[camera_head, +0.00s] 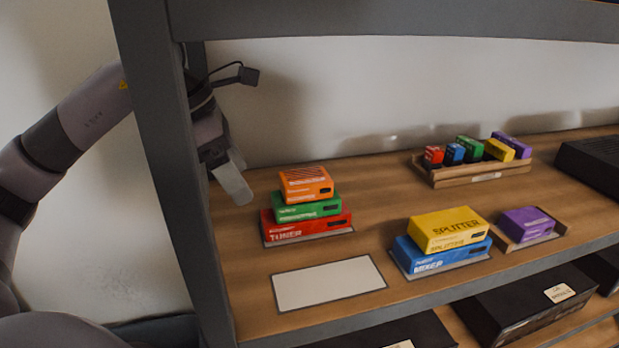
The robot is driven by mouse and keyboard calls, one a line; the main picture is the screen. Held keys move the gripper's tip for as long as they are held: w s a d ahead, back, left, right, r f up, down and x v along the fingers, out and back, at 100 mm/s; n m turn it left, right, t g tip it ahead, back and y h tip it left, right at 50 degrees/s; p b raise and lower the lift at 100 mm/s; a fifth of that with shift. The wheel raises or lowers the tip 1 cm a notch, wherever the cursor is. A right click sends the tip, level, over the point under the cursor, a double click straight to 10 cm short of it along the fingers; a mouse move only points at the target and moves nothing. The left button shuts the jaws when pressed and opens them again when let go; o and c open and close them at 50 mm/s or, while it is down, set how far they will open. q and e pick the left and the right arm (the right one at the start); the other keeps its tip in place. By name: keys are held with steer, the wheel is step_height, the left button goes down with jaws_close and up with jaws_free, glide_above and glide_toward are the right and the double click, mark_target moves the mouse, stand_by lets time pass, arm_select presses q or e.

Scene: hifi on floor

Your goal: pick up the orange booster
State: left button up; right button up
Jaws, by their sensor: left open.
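The orange booster (306,183) is a small orange box on top of a stack at the left of the wooden shelf. Under it lie a green box (307,208) and a red box marked TUNER (306,227). My left gripper (236,184) is at the left end of the shelf, behind the grey post, with its fingers pointing down. It is open and empty, to the left of the orange booster and apart from it. My right gripper is not in view.
A grey post (165,150) stands in front of my left arm. A blank white plate (328,282) lies before the stack. To the right are a yellow SPLITTER box (449,228) on a blue MIXER box (441,256), a purple box (526,223) and a wooden rack (476,178) of small boxes.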

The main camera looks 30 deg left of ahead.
mark_target(305, 176)
arm_select(q)
steer(key=w+d, duration=0.2)
steer(key=w+d+p, duration=0.1)
steer(key=w+d, duration=0.1)
steer(key=shift+w, duration=0.25)
steer(key=shift+w+d+r+p, duration=0.1)
steer(key=shift+w+d+p, duration=0.15)
steer(key=shift+w+p, duration=0.1)
steer(key=shift+w+d+p, duration=0.35)
steer(key=shift+w+d, duration=0.5)
steer(key=shift+w, duration=0.1)
steer(key=shift+x, duration=1.2)
steer(key=shift+w+d+f, duration=0.25)
steer(key=shift+w+f, duration=0.1)
steer(key=shift+f, duration=0.05)
steer(key=c, duration=1.1)
